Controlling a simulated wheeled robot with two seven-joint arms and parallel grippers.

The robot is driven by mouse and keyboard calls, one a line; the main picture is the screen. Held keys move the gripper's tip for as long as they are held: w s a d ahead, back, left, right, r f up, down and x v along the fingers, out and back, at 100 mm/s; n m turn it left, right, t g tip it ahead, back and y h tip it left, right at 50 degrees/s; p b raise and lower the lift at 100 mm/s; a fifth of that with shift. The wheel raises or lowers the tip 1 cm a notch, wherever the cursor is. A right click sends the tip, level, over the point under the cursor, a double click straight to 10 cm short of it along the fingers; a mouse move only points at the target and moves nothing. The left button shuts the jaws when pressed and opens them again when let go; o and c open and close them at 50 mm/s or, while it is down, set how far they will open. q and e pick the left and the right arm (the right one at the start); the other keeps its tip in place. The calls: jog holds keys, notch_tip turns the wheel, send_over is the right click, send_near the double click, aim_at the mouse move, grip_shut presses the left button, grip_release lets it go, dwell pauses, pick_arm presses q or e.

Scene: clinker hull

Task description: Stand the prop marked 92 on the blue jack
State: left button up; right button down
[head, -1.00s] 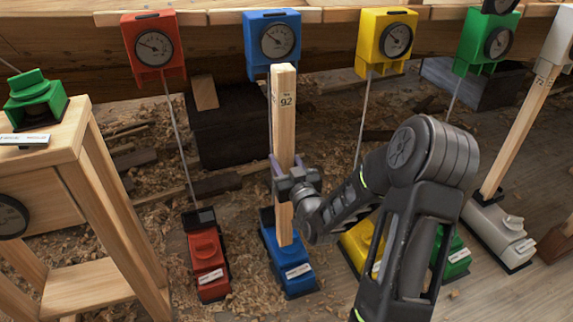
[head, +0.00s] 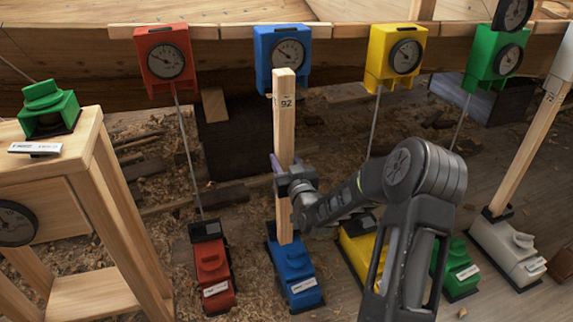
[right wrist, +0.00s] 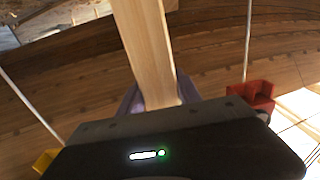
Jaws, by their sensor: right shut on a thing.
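The prop marked 92 (head: 285,120) is a light wooden post, held upright in the head view. My right gripper (head: 283,172) is shut on it around its middle. The prop also shows in the right wrist view (right wrist: 146,50), between the finger pads. Its lower end overlaps the back part of the blue jack (head: 293,272) on the floor; I cannot tell whether it touches. My left gripper is not in view.
A red jack (head: 211,270) stands left of the blue one, and a yellow jack (head: 358,250) and green jack (head: 460,272) stand right. A wooden stand (head: 95,290) is at the left with a green jack head (head: 48,108) on top. A prop marked 72 (head: 530,145) leans over a grey jack (head: 507,250).

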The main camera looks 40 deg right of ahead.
jog(key=w+d+f+b, duration=0.3)
jog(key=w+f+b, duration=0.3)
jog(key=w, duration=0.4)
jog(key=shift+w+d+b, duration=0.25)
jog(key=shift+b, duration=0.55)
dwell(0.8)
jog(key=shift+f+b, duration=0.45)
jog(key=shift+b, duration=0.05)
dwell(0.6)
jog(key=shift+w+d, duration=0.1)
dwell(0.9)
